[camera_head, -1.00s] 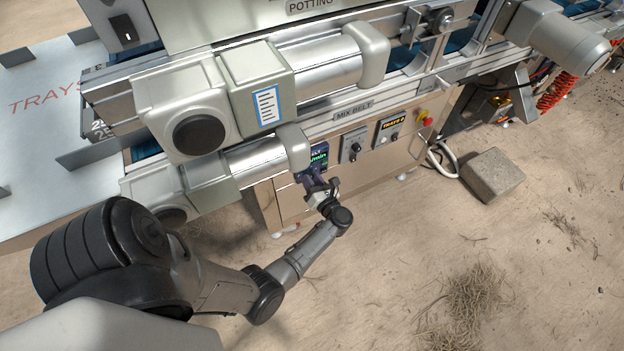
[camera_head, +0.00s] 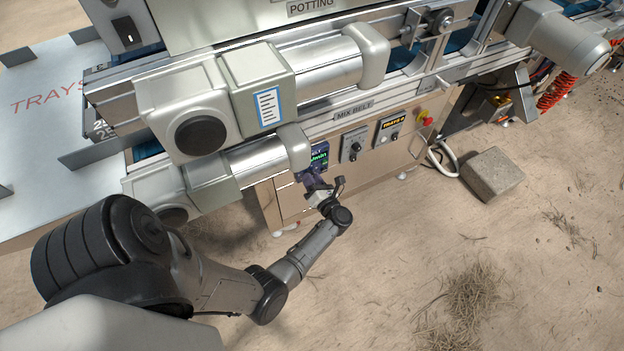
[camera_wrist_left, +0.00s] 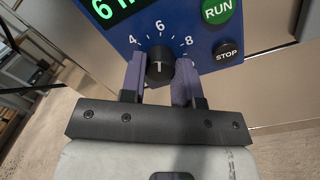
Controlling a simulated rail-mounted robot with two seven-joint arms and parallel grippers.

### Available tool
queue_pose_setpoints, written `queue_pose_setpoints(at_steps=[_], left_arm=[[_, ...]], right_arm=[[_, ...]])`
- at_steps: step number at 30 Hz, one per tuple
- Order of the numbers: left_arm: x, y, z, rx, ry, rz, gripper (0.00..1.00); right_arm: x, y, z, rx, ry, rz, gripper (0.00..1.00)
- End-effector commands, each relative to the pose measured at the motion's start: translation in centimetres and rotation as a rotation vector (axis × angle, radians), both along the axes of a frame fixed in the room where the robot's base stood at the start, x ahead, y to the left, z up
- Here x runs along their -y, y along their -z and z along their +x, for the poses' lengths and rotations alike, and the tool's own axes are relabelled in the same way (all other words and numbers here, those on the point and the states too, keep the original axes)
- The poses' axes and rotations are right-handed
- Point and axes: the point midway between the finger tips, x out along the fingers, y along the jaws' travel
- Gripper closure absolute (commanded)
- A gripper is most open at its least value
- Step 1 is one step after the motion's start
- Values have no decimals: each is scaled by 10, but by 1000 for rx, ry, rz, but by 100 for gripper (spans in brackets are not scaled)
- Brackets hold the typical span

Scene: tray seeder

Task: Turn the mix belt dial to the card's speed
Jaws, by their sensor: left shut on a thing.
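The mix belt dial (camera_wrist_left: 159,66) is a black knob on a blue control box (camera_wrist_left: 205,25). Its white mark points up, close to the 6 on the scale. The green display (camera_wrist_left: 112,8) above it shows a 6, with the rest cut off. My left gripper (camera_wrist_left: 160,80) has its two purple fingers on either side of the dial, shut on it. In the head view my left gripper (camera_head: 318,184) is at the blue box (camera_head: 314,158), below the display, and hides the dial. The speed card cannot be made out. My right gripper is not in view.
Right of the blue box are a grey switch panel (camera_head: 353,145) and a counter panel (camera_head: 390,128). A red and yellow stop button (camera_head: 424,118) is beyond. A stone block (camera_head: 493,174) lies on the sand.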

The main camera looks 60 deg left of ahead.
Motion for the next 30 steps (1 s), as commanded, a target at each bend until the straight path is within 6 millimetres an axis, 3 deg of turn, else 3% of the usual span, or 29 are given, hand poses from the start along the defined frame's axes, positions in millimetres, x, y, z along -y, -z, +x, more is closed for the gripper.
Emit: queue_pose_setpoints(at_steps=[9, 18, 30], left_arm=[[0, 0, 0, 1, 0, 1, 45], [5, 0, 0, 1, 1, -1, 45], [58, 2, 1, 1, 2, -1, 45]], right_arm=[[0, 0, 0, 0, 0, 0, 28], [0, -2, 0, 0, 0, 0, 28], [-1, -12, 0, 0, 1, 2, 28]])
